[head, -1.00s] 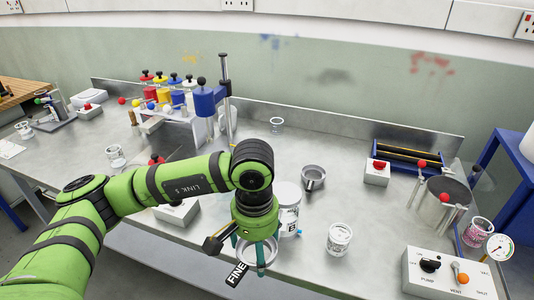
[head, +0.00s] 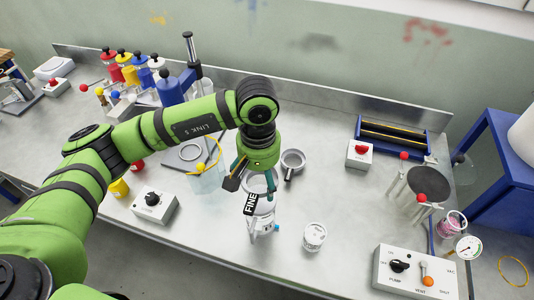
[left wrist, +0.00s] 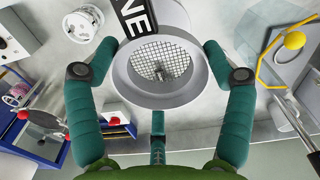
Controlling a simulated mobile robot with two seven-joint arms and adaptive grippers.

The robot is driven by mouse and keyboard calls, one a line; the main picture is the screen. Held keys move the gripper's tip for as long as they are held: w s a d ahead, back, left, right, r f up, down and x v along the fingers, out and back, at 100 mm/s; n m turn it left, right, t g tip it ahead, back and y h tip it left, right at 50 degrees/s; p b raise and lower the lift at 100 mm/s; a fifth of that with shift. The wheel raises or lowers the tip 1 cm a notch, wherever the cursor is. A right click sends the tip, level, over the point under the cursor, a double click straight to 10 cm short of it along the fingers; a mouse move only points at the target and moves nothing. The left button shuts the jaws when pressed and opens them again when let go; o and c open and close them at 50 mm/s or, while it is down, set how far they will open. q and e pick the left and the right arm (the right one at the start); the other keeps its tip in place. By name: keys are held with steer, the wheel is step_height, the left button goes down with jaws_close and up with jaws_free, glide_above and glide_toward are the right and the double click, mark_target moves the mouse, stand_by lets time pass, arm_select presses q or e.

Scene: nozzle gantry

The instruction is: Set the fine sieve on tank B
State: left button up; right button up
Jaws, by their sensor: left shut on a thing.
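The fine sieve (head: 258,187) is a pale round cup with a black FINE tag. In the left wrist view its wire mesh (left wrist: 155,62) faces the camera, and its rim sits between the two green fingers. My left gripper (head: 256,179) is shut on it and points down. A pale labelled tank (head: 262,226) stands just below the sieve in the head view, partly hidden by the sieve and tag. I cannot read its letter, nor tell whether the sieve touches it. My right gripper is out of view.
A white labelled cup (head: 314,237) is to the right, and a clear vessel (head: 205,180) with a yellow loop is to the left. A knob box (head: 154,205) and a control box (head: 415,273) stand near the front edge.

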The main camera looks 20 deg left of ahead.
mark_target(259, 193)
arm_select(q)
steer(key=shift+s+f+b, duration=0.45)
steer(key=shift+s+f, duration=0.15)
steer(key=shift+f, duration=0.25)
steer(key=f, duration=0.1)
steer(key=f+b, duration=0.1)
steer(key=f, duration=0.1)
steer(key=shift+w+f, duration=0.2)
steer(key=shift+f, duration=0.1)
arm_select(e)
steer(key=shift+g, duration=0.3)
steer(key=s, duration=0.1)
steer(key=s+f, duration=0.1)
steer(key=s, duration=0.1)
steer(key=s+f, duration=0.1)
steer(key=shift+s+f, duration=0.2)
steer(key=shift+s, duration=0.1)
arm_select(q)
steer(key=shift+b, duration=0.3)
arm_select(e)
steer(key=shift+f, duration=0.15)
arm_select(q)
steer(key=shift+b, duration=0.4)
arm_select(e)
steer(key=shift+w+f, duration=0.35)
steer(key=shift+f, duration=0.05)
